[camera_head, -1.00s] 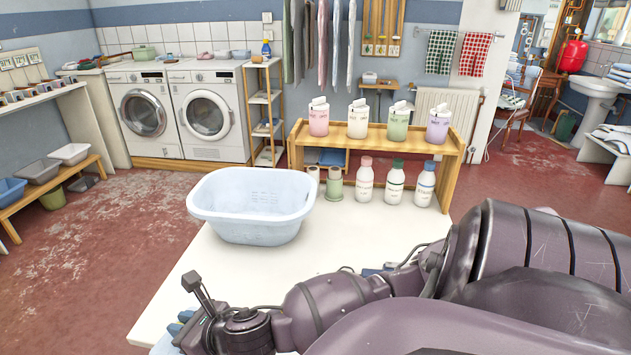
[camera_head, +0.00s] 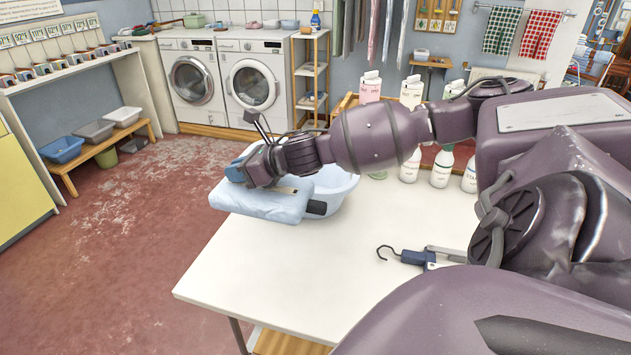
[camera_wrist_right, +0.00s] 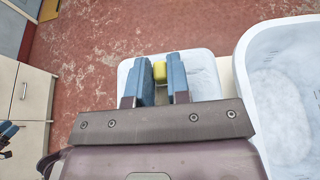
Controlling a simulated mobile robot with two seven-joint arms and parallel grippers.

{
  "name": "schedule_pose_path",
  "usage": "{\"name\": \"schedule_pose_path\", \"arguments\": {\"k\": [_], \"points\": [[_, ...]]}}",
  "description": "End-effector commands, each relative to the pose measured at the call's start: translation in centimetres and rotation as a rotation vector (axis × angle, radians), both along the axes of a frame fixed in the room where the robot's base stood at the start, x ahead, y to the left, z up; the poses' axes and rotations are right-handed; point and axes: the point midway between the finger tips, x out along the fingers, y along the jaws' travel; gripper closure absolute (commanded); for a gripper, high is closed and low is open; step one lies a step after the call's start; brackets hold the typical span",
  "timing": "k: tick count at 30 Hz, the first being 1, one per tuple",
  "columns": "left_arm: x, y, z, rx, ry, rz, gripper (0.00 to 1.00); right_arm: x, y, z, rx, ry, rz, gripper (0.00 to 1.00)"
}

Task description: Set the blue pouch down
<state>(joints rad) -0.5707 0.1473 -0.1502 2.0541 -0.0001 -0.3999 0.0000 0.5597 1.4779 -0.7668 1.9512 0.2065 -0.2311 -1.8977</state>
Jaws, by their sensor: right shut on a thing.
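The blue pouch (camera_head: 262,206) is pale blue, soft and flat. It is under my right gripper (camera_head: 240,170) at the far left corner of the white table, in front of the basin. In the right wrist view the blue fingers of my right gripper (camera_wrist_right: 160,80) are closed around a small yellow-green piece (camera_wrist_right: 159,70) over the pouch (camera_wrist_right: 206,72). I cannot tell whether the pouch touches the tabletop. A dark patch shows at its right end.
The white table (camera_head: 290,265) is largely bare at the front. A pale blue basin (camera_head: 343,196) stands right behind the pouch; its inside shows in the right wrist view. A hook tool with a dark blue body (camera_head: 418,258) lies to the right. Several bottles stand behind my arm.

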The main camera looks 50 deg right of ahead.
Motion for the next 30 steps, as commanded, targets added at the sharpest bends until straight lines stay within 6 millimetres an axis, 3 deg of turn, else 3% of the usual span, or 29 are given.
{"name": "schedule_pose_path", "arguments": {"k": [5, 21, 25, 30], "points": [[0.1, 0.0, -0.1, -0.001, -0.001, -0.001, 0.57, 0.0, 0.1, -1.5, 0.004, 0.004, 0.001, 1.0], [0.2, -0.3, -1.5, -0.002, 0.016, -0.006, 0.57, -0.1, 0.1, -13.1, 0.003, 0.006, 0.0, 1.0], [0.1, -0.3, -1.8, -0.002, 0.019, -0.006, 0.57, -0.1, 0.1, -15.0, 0.003, 0.004, -0.001, 1.0], [0.2, -0.3, -1.7, -0.002, 0.016, -0.006, 0.57, 0.0, 0.1, -15.9, 0.0, 0.001, 0.001, 1.0]]}}
